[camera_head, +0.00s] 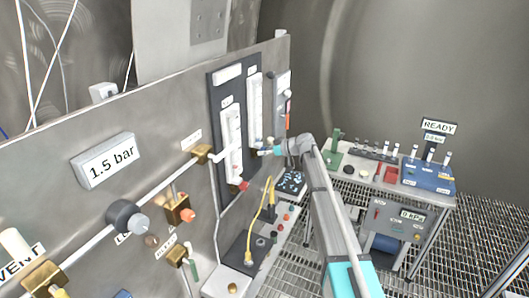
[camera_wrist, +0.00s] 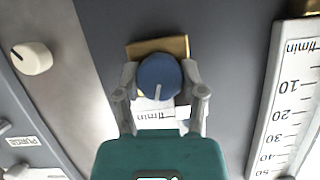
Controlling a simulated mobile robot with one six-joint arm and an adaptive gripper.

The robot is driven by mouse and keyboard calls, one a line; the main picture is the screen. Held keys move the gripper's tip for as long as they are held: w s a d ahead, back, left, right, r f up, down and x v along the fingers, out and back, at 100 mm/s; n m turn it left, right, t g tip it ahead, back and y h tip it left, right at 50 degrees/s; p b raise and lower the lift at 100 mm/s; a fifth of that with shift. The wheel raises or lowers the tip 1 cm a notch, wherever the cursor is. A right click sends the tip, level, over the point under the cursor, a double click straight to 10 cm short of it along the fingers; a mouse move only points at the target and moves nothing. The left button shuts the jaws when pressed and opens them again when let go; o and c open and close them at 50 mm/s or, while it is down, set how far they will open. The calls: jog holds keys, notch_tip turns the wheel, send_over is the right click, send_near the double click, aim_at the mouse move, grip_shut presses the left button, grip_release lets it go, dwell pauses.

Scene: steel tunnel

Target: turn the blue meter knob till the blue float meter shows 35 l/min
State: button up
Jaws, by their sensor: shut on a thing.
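The blue meter knob (camera_wrist: 159,76) is round with a pale pointer line, on a brass block (camera_wrist: 176,46) on the dark meter panel. My gripper (camera_wrist: 160,88) has one finger on each side of the knob and is shut on it. In the head view my gripper (camera_head: 268,151) reaches the panel at the foot of the farther float meter (camera_head: 254,108), and the knob is mostly hidden there. In the wrist view a white l/min scale (camera_wrist: 287,100) stands at the right, upside down, with marks from 10 to 50. I cannot make out the float or its reading.
A nearer float meter (camera_head: 231,140) with a red knob (camera_head: 241,185) stands left of my gripper. A white knob (camera_wrist: 32,57) is at the wrist view's left.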

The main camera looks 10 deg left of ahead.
jog(key=shift+w+f+m+g+y+b, duration=0.15)
jog(key=shift+m+g+y+b, duration=0.15)
jog(key=shift+m+g, duration=0.7)
jog(key=shift+m+y+b, duration=0.35)
jog(key=shift+m+y, duration=0.05)
jog(key=shift+m, duration=0.6)
jog(key=o, duration=1.1)
jog(key=shift+o, duration=0.2)
